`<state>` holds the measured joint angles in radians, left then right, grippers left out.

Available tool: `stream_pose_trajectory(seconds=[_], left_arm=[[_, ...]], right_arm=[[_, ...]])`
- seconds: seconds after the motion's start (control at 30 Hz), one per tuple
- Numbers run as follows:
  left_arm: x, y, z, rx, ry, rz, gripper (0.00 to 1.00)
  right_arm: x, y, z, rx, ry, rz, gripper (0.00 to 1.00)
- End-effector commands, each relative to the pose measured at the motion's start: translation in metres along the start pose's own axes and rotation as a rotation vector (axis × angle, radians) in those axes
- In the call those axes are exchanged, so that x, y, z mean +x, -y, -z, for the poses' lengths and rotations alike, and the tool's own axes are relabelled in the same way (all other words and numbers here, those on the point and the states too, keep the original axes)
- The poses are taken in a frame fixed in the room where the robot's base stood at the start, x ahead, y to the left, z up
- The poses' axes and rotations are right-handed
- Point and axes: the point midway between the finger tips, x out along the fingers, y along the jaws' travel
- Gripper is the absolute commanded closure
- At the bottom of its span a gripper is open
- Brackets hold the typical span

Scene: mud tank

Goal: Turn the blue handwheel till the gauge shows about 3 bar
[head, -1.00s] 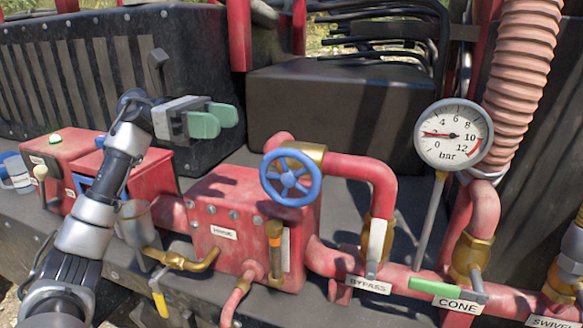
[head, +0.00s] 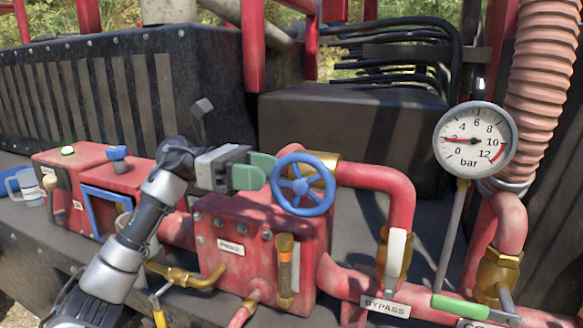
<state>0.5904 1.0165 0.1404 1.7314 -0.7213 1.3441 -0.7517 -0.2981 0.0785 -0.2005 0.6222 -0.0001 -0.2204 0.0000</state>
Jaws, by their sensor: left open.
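The blue handwheel (head: 303,210) stands upright on the red pump block, in front of a brass fitting. My left gripper (head: 258,173) has green finger pads and is open. Its tips are right beside the wheel's left rim, and I cannot tell whether they touch it. Nothing shows between the fingers. The round white gauge (head: 480,160), marked bar, stands to the right on a grey stem. Its red needle points left, at about 2, below the 4 mark. My right gripper is not in view.
Red pipes (head: 375,178) run right of the wheel, with a white-handled valve (head: 396,250) and a BYPASS label (head: 385,307). A green lever (head: 460,307) is at lower right. A ribbed hose (head: 540,90) rises at right.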

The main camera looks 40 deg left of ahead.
Motion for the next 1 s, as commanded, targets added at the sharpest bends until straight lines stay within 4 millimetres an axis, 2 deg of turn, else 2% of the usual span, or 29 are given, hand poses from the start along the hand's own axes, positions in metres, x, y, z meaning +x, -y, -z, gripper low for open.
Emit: stream_pose_trajectory(seconds=[0.03, 0.3, 0.47, 0.7, 1.0], left_arm=[[0.011, 0.001, -0.005, -0.002, 0.000, 0.004, 0.53], [0.048, 0.000, -0.003, -0.001, 0.000, 0.002, 0.53], [0.055, 0.000, -0.001, 0.000, 0.001, 0.000, 0.53], [0.056, 0.000, 0.000, 0.000, 0.000, 0.000, 0.53], [0.055, 0.000, 0.000, 0.000, 0.000, -0.001, 0.99]], right_arm=[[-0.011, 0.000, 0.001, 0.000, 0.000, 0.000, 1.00], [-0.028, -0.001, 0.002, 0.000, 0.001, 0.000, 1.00], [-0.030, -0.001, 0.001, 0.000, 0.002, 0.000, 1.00], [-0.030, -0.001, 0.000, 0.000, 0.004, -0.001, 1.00], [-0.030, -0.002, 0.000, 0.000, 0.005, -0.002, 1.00]])
